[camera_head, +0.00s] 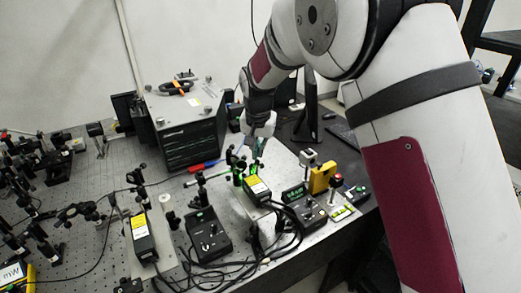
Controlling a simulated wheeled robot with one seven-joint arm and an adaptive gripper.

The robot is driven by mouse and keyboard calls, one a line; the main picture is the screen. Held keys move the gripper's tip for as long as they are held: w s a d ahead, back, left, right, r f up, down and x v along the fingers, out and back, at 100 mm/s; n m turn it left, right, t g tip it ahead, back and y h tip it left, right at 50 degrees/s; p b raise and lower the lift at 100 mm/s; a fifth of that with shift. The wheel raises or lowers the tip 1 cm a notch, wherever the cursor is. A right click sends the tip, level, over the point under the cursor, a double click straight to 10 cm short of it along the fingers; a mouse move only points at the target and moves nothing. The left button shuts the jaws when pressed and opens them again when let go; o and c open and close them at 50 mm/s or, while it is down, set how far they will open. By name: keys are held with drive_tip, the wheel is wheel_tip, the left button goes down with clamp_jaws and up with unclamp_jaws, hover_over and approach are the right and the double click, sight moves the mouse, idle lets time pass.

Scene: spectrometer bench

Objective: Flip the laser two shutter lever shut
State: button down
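Two laser modules with yellow and white labels stand on the bench. One laser (141,238) is at the lower left, and the other laser (257,190) is nearer the middle, with green light on the mounts just behind it. I cannot read which is laser two. My gripper (257,148) points down just above and behind the middle laser, close to the green-lit mounts. Its fingers are small and dark, so I cannot tell whether they are open or touch anything. The shutter lever is too small or hidden behind the gripper to make out.
A large grey unit (186,122) stands behind. Optics mounts crowd the left. A yellow block (322,178) is right of the middle laser.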

drive_tip(key=shift+s+a, duration=0.25)
drive_tip(key=shift+r, duration=0.15)
drive_tip(key=shift+w+r, duration=0.1)
drive_tip(key=shift+r, duration=0.65)
